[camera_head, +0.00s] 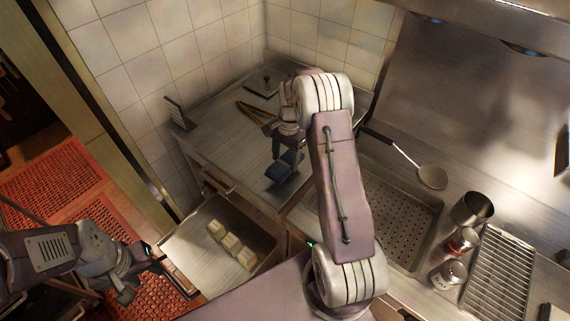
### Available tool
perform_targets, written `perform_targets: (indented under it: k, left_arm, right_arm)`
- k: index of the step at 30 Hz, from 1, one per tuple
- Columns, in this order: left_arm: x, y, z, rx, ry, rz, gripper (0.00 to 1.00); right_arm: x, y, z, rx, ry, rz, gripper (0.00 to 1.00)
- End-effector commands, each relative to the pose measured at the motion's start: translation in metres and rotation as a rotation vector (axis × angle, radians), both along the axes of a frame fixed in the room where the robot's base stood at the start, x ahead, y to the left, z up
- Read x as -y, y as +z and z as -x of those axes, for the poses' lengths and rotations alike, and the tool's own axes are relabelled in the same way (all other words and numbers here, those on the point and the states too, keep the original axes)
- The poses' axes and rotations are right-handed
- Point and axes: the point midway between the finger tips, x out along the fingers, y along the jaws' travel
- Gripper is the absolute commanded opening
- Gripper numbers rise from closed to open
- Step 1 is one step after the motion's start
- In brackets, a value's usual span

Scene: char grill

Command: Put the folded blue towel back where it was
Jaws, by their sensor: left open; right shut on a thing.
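The folded blue towel (284,168) is dark blue and shows just below my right gripper (287,148), over the steel counter (233,140) near its front edge. My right gripper is shut on the towel; my arm partly hides the grip. I cannot tell whether the towel touches the counter. My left gripper (150,277) is open and empty at the lower left, beside the open drawer (270,243).
The drawer holds several pale blocks (230,243). Tongs (254,112) and a small dark-handled item (264,83) lie at the counter's back. A dark stand (179,113) is at its left. A ladle (431,177), perforated pan (392,215), metal cup (472,209), jars (459,242) and rack (500,275) are right.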

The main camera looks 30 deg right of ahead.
Motion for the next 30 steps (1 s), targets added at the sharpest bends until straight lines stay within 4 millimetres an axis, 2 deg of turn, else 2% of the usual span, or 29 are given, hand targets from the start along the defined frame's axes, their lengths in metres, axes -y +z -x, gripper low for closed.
perform_targets:
  k: [4, 9, 12, 23, 24, 25, 30]
  left_arm:
    - [0.0, 0.001, 0.0, 0.0, 0.0, 0.0, 0.41]
    - [0.0, 0.009, 0.0, 0.0, 0.0, 0.0, 0.41]
    - [0.0, 0.009, 0.0, 0.0, 0.0, 0.0, 0.41]
    - [0.0, 0.006, 0.0, 0.0, 0.0, 0.0, 0.41]
    - [0.0, 0.007, 0.0, 0.0, 0.0, 0.0, 0.41]
    - [0.0, 0.007, 0.0, 0.0, 0.0, 0.0, 0.41]
    - [0.0, 0.007, 0.0, 0.0, 0.0, 0.0, 0.41]
  right_arm:
    - [-0.001, -0.004, -0.001, -0.001, -0.001, 0.0, 0.29]
    - [-0.001, -0.032, 0.0, -0.005, -0.001, -0.001, 0.29]
    - [-0.001, -0.041, 0.0, -0.002, -0.001, 0.0, 0.29]
    - [-0.001, -0.046, -0.001, 0.0, 0.0, 0.0, 0.29]
    - [-0.001, -0.045, -0.001, 0.0, 0.0, 0.0, 0.72]
    - [-0.001, -0.045, -0.001, 0.0, 0.0, 0.0, 0.81]
    - [-0.001, -0.045, -0.001, 0.0, 0.0, 0.0, 0.83]
